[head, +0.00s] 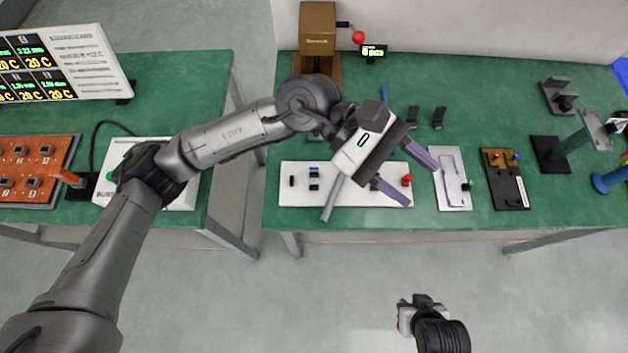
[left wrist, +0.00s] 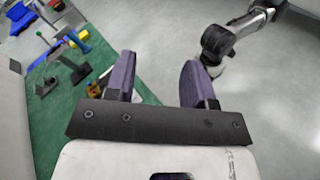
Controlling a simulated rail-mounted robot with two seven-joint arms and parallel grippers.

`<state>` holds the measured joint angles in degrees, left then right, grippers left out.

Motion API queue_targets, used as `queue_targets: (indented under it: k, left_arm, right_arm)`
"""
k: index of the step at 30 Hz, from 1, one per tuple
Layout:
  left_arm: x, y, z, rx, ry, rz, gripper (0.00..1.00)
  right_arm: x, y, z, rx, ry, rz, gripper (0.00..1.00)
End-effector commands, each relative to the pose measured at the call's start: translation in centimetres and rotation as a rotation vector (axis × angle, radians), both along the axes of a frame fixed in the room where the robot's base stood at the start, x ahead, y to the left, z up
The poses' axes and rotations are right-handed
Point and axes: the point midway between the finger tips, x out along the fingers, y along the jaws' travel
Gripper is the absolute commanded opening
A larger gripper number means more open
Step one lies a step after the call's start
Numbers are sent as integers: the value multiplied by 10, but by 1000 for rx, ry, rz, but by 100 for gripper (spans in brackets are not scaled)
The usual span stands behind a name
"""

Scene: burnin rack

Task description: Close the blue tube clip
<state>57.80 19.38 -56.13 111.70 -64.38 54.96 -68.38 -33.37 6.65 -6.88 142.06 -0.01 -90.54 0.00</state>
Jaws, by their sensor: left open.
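A small blue piece (head: 314,169), possibly the blue tube clip, sits on the white panel (head: 345,198) among small black pieces; whether it is open or shut is too small to tell. My left gripper (head: 421,184) is above the table, right of that piece, its purple fingers spread and empty near the panel's red knob (head: 407,180). In the left wrist view, the open fingers (left wrist: 158,70) have nothing between them. My right gripper (head: 421,303) is low in front of the table, over the floor; its jaws are unclear.
A grey plate (head: 449,160) with a green knob and a dark board (head: 507,190) with red and blue knobs lie to the right. A brown dispenser (head: 318,35) stands at the back. A blue ring-shaped thing (head: 601,184) is far right. A gap separates the two green tables.

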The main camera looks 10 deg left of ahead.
Motion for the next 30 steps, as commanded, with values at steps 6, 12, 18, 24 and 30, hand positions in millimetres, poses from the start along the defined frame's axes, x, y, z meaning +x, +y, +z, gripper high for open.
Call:
queue_targets:
  k: [6,12,18,24,30]
  left_arm:
    - [49,52,-110,510,-579,-210,49]
    - [92,109,-131,865,-816,-339,49]
    - [110,140,-129,1040,-886,-396,49]
    - [112,146,-148,1073,-895,-410,49]
    - [112,145,-187,1070,-894,-410,49]
  right_arm:
    - [0,-2,-80,-8,1,5,31]
    - [0,-3,-113,-9,0,5,31]
    - [0,-2,-125,-8,-1,5,31]
    - [1,-1,-133,-3,-3,2,31]
    - [1,0,-146,1,-4,-1,31]
